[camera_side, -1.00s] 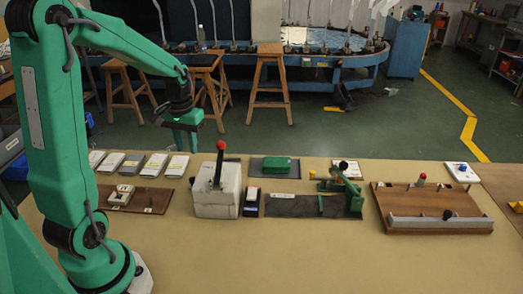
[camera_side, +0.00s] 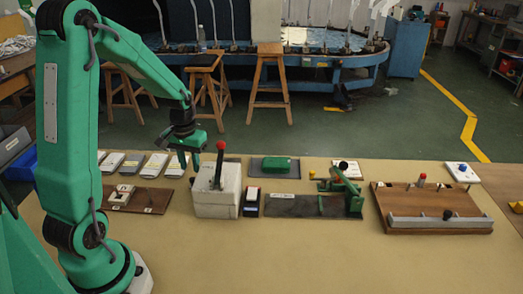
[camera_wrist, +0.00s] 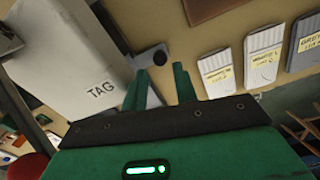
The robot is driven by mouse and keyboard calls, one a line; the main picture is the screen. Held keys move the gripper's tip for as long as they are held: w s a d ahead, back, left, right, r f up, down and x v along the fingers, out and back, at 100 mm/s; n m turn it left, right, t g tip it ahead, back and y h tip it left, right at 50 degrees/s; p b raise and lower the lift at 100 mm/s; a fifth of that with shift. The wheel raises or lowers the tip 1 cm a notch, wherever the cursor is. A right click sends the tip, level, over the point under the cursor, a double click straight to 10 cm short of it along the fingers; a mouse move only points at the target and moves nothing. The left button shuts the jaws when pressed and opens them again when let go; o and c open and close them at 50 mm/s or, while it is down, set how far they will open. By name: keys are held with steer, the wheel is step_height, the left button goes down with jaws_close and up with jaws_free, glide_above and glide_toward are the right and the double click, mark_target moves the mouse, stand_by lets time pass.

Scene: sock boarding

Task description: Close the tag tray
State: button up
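The white box marked TAG (camera_wrist: 75,50), with a red-knobbed lever, stands left of the table's middle in the side view (camera_side: 217,200). In the wrist view a grey piece with a black knob (camera_wrist: 159,59) shows beside the box's marked face; it looks like the tag tray's front, partly out. How far out it is, I cannot tell. My gripper (camera_wrist: 163,69) is open, its two green fingers apart and empty, with the knob seen just beyond and between the tips. In the side view my gripper (camera_side: 187,158) hangs just left of the box.
The lever's red knob (camera_side: 221,145) rises above the box near my gripper. The front of the table is clear.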

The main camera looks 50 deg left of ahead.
mark_target(192, 179)
steer(key=shift+f, duration=2.2)
jaws_close()
